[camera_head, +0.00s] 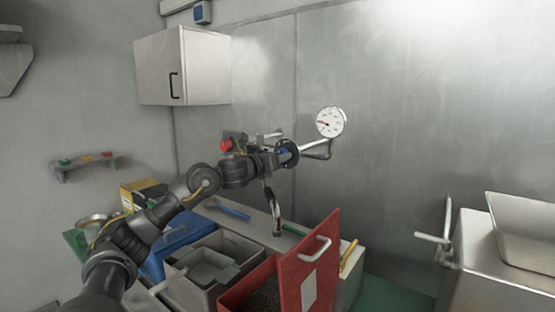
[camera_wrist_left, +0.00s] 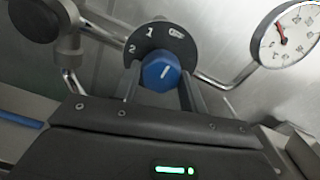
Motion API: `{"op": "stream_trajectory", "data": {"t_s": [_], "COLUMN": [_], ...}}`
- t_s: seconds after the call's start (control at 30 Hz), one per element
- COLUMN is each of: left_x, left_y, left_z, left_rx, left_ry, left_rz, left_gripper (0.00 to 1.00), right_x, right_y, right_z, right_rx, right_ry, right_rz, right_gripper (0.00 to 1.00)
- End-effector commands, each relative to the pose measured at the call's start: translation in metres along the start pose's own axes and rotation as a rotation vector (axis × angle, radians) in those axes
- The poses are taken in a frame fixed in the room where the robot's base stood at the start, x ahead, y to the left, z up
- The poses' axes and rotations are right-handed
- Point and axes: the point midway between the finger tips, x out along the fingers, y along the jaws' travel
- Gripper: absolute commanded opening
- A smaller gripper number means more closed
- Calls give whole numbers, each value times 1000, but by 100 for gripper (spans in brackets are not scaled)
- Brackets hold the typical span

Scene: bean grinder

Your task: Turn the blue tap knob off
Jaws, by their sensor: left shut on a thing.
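The blue tap knob (camera_wrist_left: 162,75) sits on a round black dial (camera_wrist_left: 172,42) marked 1, 2 and a small symbol, with a white line on its face. My left gripper (camera_wrist_left: 161,90) is shut on the knob, one finger on each side of it. In the head view the left gripper (camera_head: 275,160) reaches the black dial (camera_head: 288,153) on the wall pipe, and the blue knob (camera_head: 283,156) is partly hidden by it. My right gripper is not in view.
A round gauge (camera_head: 330,122) is on the wall right of the knob. A red button (camera_head: 226,145) shows just behind my arm. A white cabinet (camera_head: 185,66) hangs above.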

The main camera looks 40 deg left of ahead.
Motion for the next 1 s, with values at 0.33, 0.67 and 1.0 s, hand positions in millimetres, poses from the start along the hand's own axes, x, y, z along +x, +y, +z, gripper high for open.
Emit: {"op": "stream_trajectory", "data": {"t_s": [0.33,0.67,1.0], "left_x": [0,-15,-82], "left_y": [0,2,2], "left_z": [0,-3,-4], "left_rx": [1,3,6], "left_ry": [1,0,1], "left_rz": [1,0,2], "left_gripper": [64,64,64], "right_x": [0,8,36], "right_y": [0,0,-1], "right_z": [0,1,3], "right_rx": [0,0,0], "right_ry": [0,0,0], "right_rz": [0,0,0], "right_gripper": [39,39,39]}}
